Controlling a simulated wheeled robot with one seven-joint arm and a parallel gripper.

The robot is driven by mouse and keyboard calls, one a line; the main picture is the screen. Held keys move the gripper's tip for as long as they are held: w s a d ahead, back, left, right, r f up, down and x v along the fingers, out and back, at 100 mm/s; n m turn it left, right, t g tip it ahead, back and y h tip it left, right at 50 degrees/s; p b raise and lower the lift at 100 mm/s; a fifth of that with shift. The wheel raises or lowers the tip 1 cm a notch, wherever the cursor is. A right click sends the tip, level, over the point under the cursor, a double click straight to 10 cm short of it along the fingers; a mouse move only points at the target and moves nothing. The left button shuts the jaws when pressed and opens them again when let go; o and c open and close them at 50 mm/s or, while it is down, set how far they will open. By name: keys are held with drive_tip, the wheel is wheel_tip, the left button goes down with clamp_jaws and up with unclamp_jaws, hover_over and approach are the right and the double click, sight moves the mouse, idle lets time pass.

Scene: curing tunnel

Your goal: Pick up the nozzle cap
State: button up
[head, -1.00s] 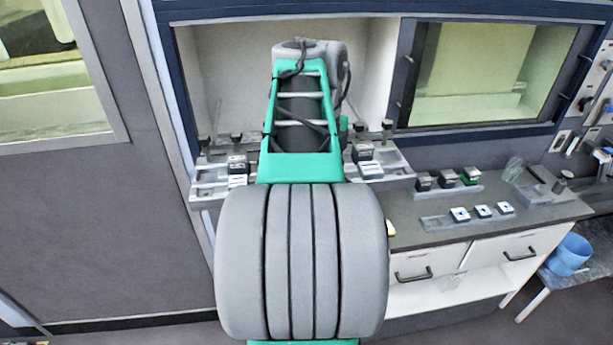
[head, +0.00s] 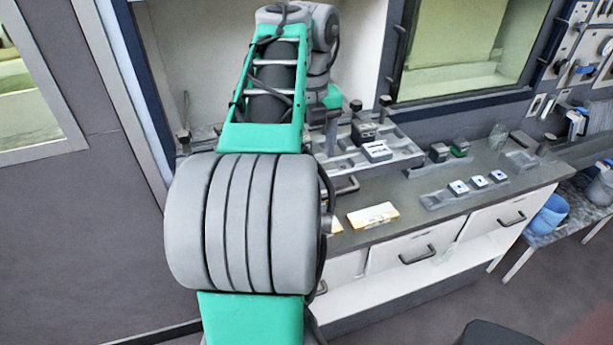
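I cannot make out a nozzle cap for certain in the head view; the parts on the bench are small and my arm covers some of the bench. Small white blocks with blue-dark centres (head: 478,181) stand in a row on a grey tray (head: 432,202). Behind them are a dark block (head: 438,152) and a green-marked dark block (head: 460,148). A dark block (head: 364,131) and a white-topped block (head: 377,152) sit on a grey fixture (head: 405,158) in front of the opening. My gripper is hidden behind my own arm, so its fingers and any contact do not show.
A pale yellow-white box (head: 373,215) lies on the grey bench top (head: 400,225) just right of my arm. White drawers (head: 485,218) are below. A blue bucket (head: 550,215) stands on a side table at right. The tunnel window (head: 465,45) is behind.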

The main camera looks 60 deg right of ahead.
wheel_tip(320, 180, down, 3)
drive_tip(key=shift+r+b, duration=0.1)
drive_tip(key=shift+b, duration=0.6)
drive_tip(key=shift+c, duration=0.2)
drive_tip(key=c, duration=1.5)
